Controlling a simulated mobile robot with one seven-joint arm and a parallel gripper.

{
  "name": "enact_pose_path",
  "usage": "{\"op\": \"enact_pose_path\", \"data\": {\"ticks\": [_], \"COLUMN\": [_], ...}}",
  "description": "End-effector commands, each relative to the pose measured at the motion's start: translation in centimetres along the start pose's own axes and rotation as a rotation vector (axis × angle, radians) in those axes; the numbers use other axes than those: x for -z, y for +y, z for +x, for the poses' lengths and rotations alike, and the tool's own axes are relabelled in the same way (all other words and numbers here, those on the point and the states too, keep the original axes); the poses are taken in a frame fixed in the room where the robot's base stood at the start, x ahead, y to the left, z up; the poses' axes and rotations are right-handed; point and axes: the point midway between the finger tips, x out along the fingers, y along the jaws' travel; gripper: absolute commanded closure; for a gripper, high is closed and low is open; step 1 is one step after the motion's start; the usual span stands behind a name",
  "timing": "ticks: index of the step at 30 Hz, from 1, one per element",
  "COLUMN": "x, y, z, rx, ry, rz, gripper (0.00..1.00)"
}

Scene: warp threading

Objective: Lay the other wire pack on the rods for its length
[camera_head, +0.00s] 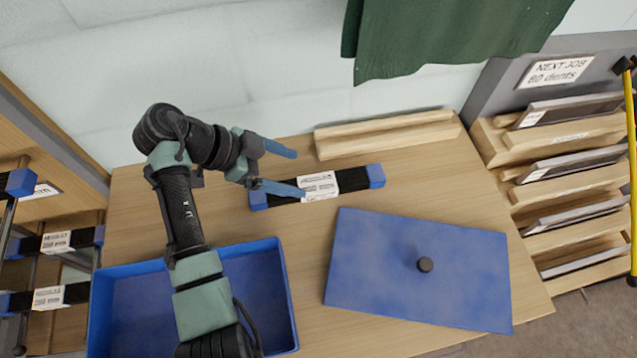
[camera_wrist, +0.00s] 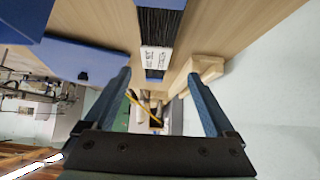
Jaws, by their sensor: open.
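A wire pack (camera_head: 350,180), black with blue ends and a white label, lies on the wooden table. In the wrist view the pack (camera_wrist: 160,27) runs away from me, label towards the middle. My gripper (camera_head: 299,173) is open and empty, its fingers pointing right, near the pack; one finger overlaps the pack's left part in the head view. I cannot tell whether they touch. At the far left, other labelled packs (camera_head: 78,292) with blue ends sit on rods (camera_head: 32,238); the rack is partly cut off by the frame.
A blue bin (camera_head: 277,275) stands at the table's front left, partly behind my arm. A blue lid with a dark knob (camera_head: 372,262) lies front right. A wooden grooved block (camera_head: 385,134) is at the back. Slotted shelves (camera_head: 570,185) with a "NEXT JOB 80 dents" sign (camera_head: 557,83) stand right.

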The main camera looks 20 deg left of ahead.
Motion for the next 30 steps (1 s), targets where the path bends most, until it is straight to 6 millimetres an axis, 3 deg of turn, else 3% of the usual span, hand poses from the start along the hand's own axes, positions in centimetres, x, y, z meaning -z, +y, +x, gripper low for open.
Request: {"op": "enact_pose_path", "data": {"ticks": [5,15,23,30], "x": [0.1,-0.1,-0.2,-0.2], "y": [0.1,0.8,0.8,0.8], "z": [1.2,5.6,6.0,6.0], "rx": [0.000,-0.001,0.001,0.001], "ry": [0.000,0.000,0.000,0.000], "rz": [-0.001,0.000,0.001,0.001], "gripper": [0.10,0.10,0.10,0.50]}}
